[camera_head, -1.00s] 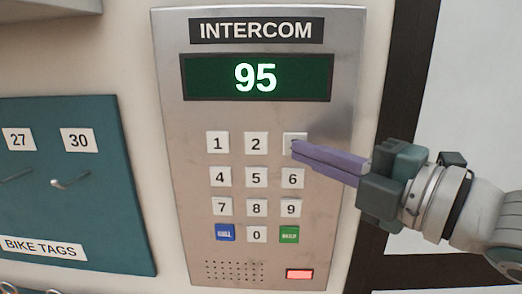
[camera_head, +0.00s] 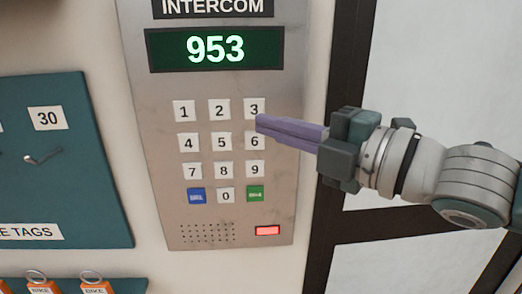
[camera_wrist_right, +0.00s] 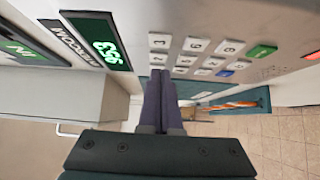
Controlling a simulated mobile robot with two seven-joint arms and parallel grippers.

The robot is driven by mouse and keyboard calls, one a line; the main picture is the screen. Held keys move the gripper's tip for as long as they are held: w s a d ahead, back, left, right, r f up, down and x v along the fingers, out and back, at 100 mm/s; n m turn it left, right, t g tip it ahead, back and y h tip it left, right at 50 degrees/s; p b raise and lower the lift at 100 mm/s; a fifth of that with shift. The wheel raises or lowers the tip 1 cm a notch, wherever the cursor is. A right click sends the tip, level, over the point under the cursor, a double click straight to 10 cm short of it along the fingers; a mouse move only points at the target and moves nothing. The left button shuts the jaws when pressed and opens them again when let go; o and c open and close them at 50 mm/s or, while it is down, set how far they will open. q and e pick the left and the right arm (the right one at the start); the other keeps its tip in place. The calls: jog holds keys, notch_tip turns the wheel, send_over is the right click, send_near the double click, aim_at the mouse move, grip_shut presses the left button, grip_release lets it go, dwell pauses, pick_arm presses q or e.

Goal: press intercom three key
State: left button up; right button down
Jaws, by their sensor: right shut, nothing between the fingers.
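The intercom (camera_head: 140,130) is a brushed metal wall panel in the head view. Its green display (camera_head: 215,50) reads 953. The three key (camera_head: 254,107) is a white key at the top right of the keypad, its digit visible. My right gripper (camera_head: 260,124) is shut and empty, its purple fingertips just below the three key and over the upper edge of the six key (camera_head: 254,141). I cannot tell whether the tips touch the panel. The right wrist view shows the closed fingers (camera_wrist_right: 159,76) close to the keys. My left gripper is not in view.
A teal bike tags board (camera_head: 60,150) with hooks hangs left of the intercom. Orange tags (camera_head: 95,287) show at the lower left. A blue key (camera_head: 196,196), a green key (camera_head: 255,193) and a lit red light (camera_head: 267,230) are on the panel. A dark frame (camera_head: 335,190) stands to the right.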

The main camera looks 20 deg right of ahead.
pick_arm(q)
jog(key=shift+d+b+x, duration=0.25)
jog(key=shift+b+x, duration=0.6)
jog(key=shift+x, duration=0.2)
pick_arm(e)
jog(key=v, duration=0.9)
jog(key=shift+s+d, duration=0.15)
